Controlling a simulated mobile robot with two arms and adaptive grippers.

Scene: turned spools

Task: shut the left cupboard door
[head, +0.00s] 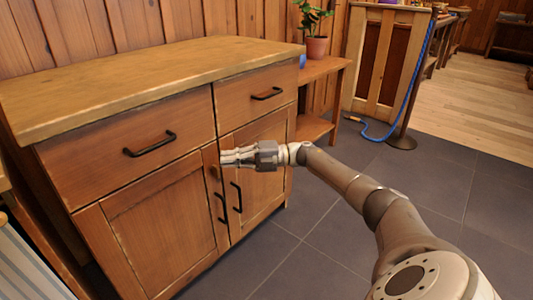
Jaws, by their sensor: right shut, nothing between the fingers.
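The wooden cupboard has two drawers above two doors. The left cupboard door (150,237) has a black handle (221,207) near its right edge. It looks shut or nearly so; I cannot tell whether a small gap is left at its edge. The right cupboard door (265,168) looks shut, with its own black handle (237,197). My right gripper (223,157) is shut and empty. It points left, in front of the upper part of the seam between the doors, and hides part of it. I cannot tell whether it touches the left door. My left gripper is not in view.
A low wooden side table (328,70) with a potted plant (315,40) stands to the right of the cupboard. A blue rope (413,75) hangs from a post further right. The grey tiled floor in front is clear.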

